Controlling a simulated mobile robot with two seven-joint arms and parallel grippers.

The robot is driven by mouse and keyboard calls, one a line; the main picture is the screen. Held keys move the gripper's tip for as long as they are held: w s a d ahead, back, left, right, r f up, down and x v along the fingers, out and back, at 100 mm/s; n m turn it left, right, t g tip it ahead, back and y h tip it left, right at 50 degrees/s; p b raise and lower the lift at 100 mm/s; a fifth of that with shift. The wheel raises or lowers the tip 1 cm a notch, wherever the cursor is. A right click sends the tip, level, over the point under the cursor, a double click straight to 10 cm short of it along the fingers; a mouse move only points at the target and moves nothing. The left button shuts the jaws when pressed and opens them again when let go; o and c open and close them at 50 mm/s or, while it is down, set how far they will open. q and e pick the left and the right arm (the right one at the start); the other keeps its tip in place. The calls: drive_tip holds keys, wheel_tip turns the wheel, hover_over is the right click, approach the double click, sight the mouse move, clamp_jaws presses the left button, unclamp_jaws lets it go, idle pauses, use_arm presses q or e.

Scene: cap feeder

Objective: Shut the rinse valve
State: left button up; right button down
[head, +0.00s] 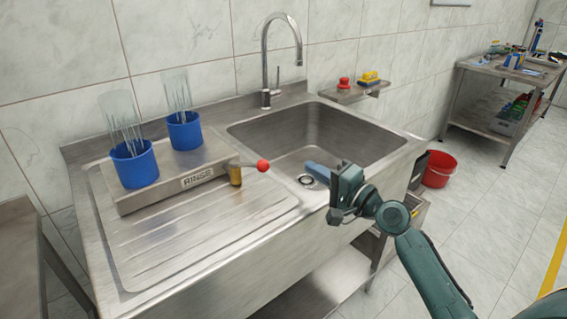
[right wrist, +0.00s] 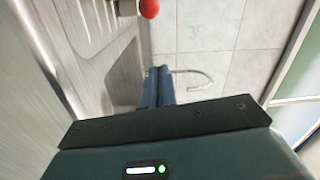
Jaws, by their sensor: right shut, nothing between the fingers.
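The rinse valve has a brass body (head: 235,175) at the right end of a steel box with a RINSE label (head: 198,178). Its short lever ends in a red ball knob (head: 263,165) and points to the right in the head view. The knob also shows at the top edge of the right wrist view (right wrist: 149,8). My right gripper (head: 310,167) is shut and empty, over the sink basin to the right of the knob and apart from it. Its blue fingers (right wrist: 157,75) lie together in the right wrist view. My left gripper is not in view.
Two blue cups (head: 134,165) (head: 184,131) with clear tubes stand on the box. The sink basin (head: 330,125) has a tall faucet (head: 265,60) behind it. The ribbed drainboard (head: 200,230) in front of the box is clear. A red bucket (head: 439,170) stands right on the floor.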

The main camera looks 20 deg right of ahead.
drive_tip(key=x, duration=0.9)
drive_tip(key=shift+w+a+r+p, duration=0.1)
drive_tip(key=shift+w+a+p, duration=0.05)
drive_tip(key=shift+w+p, duration=0.2)
drive_tip(key=shift+s+a+f+p, duration=0.25)
drive_tip(key=shift+s+a+p, duration=0.45)
drive_tip(key=shift+s+a, duration=0.35)
drive_tip(key=shift+s+a+f, duration=0.15)
drive_tip(key=shift+s+a, duration=0.05)
drive_tip(key=shift+a, duration=0.15)
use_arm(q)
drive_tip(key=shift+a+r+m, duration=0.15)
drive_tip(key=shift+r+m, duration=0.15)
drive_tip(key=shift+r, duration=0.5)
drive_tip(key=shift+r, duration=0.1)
use_arm(e)
drive_tip(key=shift+s+a, duration=0.1)
